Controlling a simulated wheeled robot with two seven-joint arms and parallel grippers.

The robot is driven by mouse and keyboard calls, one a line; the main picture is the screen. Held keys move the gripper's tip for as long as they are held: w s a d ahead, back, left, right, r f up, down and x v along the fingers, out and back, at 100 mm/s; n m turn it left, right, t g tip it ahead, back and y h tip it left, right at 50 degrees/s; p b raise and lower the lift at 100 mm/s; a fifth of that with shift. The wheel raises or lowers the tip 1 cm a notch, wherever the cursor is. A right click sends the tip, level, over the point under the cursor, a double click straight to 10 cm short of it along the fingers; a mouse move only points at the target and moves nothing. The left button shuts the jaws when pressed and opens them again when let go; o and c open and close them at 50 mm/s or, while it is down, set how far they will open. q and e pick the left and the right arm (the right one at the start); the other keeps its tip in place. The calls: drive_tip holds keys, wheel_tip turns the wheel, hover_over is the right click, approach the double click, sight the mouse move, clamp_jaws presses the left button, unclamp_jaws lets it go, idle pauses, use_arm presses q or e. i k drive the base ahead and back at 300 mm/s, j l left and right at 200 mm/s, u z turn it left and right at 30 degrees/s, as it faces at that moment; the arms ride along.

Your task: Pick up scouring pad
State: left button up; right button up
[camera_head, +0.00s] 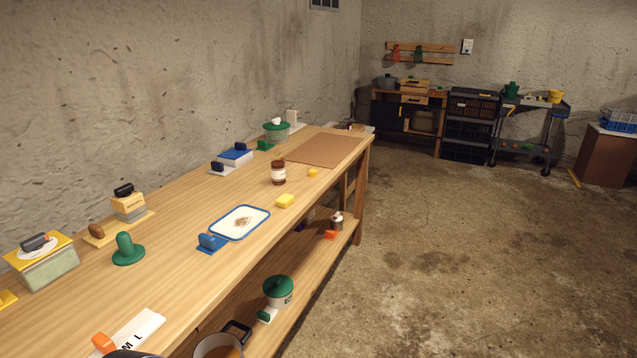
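A small yellow block (285,201), which looks like the scouring pad, lies on the wooden workbench (180,262) near its front edge. It is right of a blue-rimmed white tray (264,226) with a brown patch in it. Nothing is touching the yellow block.
A blue-handled tool (211,242) lies at the tray's near corner, and a green knobbed object (128,250) stands to the left. A brown mat (325,151) covers the far end. A lower shelf holds a green-lidded pot (278,291). The concrete floor on the right is clear.

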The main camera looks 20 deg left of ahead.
sight(284, 201)
drive_tip(key=i+l+u, duration=0.2)
drive_tip(key=i, duration=0.95)
drive_tip(key=i+u, duration=0.75)
drive_tip(key=u, duration=0.2)
drive_tip(key=i+u, duration=0.15)
drive_tip(key=u, duration=0.25)
drive_tip(key=i+u, duration=0.15)
drive_tip(key=u, duration=0.25)
drive_tip(key=i+u, duration=0.15)
drive_tip(key=u, duration=0.25)
drive_tip(key=i+l+u, duration=0.15)
drive_tip(key=u, duration=0.25)
